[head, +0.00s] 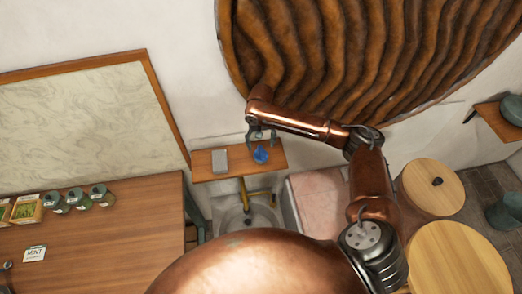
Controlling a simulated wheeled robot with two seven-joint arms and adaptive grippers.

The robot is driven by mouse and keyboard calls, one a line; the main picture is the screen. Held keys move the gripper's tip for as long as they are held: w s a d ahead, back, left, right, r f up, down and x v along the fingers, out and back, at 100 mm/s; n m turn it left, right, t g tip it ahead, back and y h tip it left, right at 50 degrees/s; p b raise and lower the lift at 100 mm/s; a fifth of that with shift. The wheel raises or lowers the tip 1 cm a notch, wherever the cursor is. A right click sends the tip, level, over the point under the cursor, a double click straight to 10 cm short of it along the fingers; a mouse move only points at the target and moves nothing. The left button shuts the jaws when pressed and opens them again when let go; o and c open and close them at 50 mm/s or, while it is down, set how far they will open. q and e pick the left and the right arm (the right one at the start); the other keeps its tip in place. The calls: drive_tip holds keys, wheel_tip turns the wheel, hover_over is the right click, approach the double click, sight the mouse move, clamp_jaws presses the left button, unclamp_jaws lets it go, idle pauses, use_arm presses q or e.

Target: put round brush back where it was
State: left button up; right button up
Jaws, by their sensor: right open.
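A small blue rounded object (261,155) sits on a narrow wooden wall shelf (208,172), right of the shelf's middle. It may be the round brush, but it is too small to make out bristles. My right gripper (261,142) is open and points down just above the blue object. Its fingers appear apart from the object or only close to it; I cannot tell whether they touch. My left gripper is not in view.
A grey block (219,161) stands left of the blue object on the shelf. Below are a basin (250,220) with a brass tap (247,192) and a pink slab (318,200). A wooden worktop (110,240) with several jars is at left. Round wooden lids (432,190) are at right.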

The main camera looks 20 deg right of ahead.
sight(261, 148)
wheel_tip(261, 148, up, 6)
drive_tip(key=shift+f+b, duration=0.1)
drive_tip(key=shift+b, duration=0.2)
wheel_tip(261, 148, down, 12)
drive_tip(key=shift+s+f+p, duration=0.1)
drive_tip(key=shift+f+p, duration=0.1)
drive_tip(key=shift+p, duration=0.7)
wheel_tip(261, 148, up, 3)
drive_tip(key=shift+f+b, duration=0.2)
drive_tip(key=shift+b, duration=0.1)
drive_tip(key=shift+s+a+r, duration=0.1)
drive_tip(key=shift+a+r, duration=0.05)
drive_tip(key=shift+r, duration=0.5)
